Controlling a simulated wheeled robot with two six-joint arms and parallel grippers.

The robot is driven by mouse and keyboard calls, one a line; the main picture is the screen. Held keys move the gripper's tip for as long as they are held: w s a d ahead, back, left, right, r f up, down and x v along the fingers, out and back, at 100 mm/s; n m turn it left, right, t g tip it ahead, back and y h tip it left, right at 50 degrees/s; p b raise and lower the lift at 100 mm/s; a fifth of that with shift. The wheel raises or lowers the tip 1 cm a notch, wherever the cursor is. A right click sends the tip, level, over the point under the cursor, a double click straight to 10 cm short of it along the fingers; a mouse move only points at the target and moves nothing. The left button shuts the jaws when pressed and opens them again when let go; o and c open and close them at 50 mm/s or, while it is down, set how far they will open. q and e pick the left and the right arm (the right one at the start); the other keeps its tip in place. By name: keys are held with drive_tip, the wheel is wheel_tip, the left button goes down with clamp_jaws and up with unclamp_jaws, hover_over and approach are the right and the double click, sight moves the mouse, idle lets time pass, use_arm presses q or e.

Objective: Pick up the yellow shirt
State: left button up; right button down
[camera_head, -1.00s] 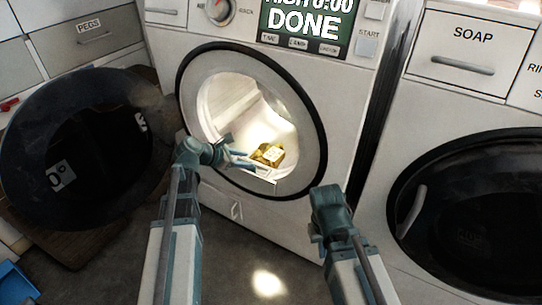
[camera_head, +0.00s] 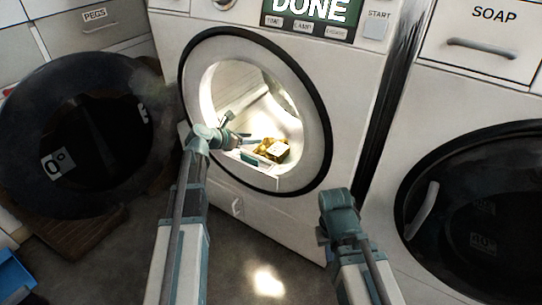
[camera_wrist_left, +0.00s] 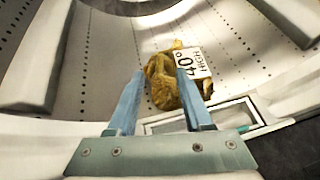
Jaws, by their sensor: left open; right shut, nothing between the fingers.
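The yellow shirt (camera_head: 275,149) is a crumpled golden-yellow bundle lying low inside the open washer drum, just behind the front rim. It carries a white tag reading "40° HIGH" in the left wrist view (camera_wrist_left: 160,90). My left gripper (camera_head: 254,150) reaches through the round door opening and is open. In the wrist view its two blue fingers (camera_wrist_left: 157,76) point at the shirt, one on each side of the nearer part. I cannot tell whether they touch it. My right gripper (camera_head: 325,236) is shut and empty in front of the washer; its fingers are mostly hidden.
The washer's round opening rim (camera_head: 318,130) surrounds my left wrist. Its dark round door (camera_head: 95,135) hangs open at the left. A second washer with a closed dark door (camera_head: 475,205) stands at the right, under a SOAP drawer (camera_head: 480,40). A blue bin (camera_head: 14,278) is at lower left.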

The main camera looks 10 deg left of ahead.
sight(265, 137)
use_arm(q)
drive_tip(key=shift+w+d+f, duration=0.3)
drive_tip(key=shift+w, duration=0.2)
drive_tip(key=b+x, duration=0.2)
drive_tip(key=x, duration=0.3)
drive_tip(key=shift+w+b, duration=0.2)
drive_tip(key=shift+b, duration=0.15)
drive_tip(key=shift+r, duration=0.1)
clamp_jaws()
idle(0.8)
